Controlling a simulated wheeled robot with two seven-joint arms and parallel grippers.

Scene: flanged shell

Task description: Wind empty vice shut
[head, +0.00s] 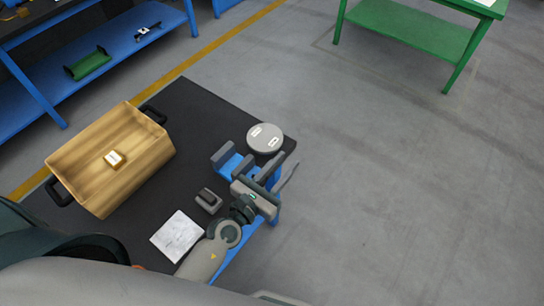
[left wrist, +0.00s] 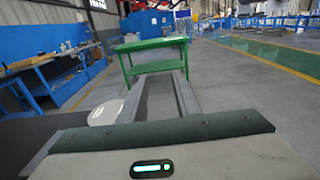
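The blue vice (head: 231,163) with grey jaws stands at the right edge of the dark table in the head view. A gap shows between its jaws, and nothing is seen in it. My left gripper (head: 279,167) is beside the vice and covers its right part, with its fingers pointing toward the table's outer edge. The vice's handle cannot be made out clearly. In the left wrist view the two grey fingers of my left gripper (left wrist: 160,92) stand apart with only floor showing between them. My right gripper is not in view.
A round grey disc (head: 265,138) lies just behind the vice. A small grey block (head: 208,201) and a white sheet (head: 177,237) lie near my left arm. A wooden box (head: 147,165) stands at the left. Open floor lies to the right.

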